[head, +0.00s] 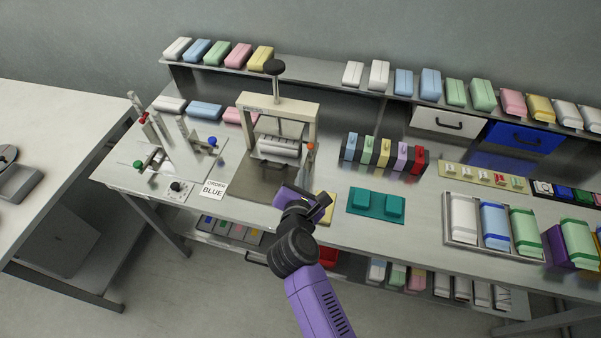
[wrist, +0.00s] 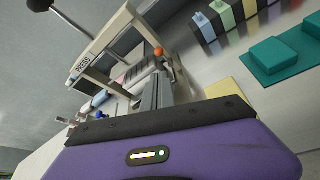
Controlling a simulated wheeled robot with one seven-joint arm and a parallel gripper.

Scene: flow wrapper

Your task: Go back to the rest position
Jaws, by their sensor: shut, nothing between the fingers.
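My gripper (head: 316,205) is shut and empty. In the head view it is above the front of the workbench (head: 236,208), just in front of the press (head: 301,108). In the wrist view the shut fingers (wrist: 157,92) point toward the press (wrist: 112,50) and its orange-tipped lever (wrist: 158,52). A pale roll-like piece (head: 279,146) sits inside the press frame. My gripper partly hides a yellow piece (head: 326,207) on the bench.
A tray with large packs (head: 452,241) is at the right. An "ORDER BLUE" card (head: 213,190) is left of the press. A shelf (head: 330,82) runs along the back.

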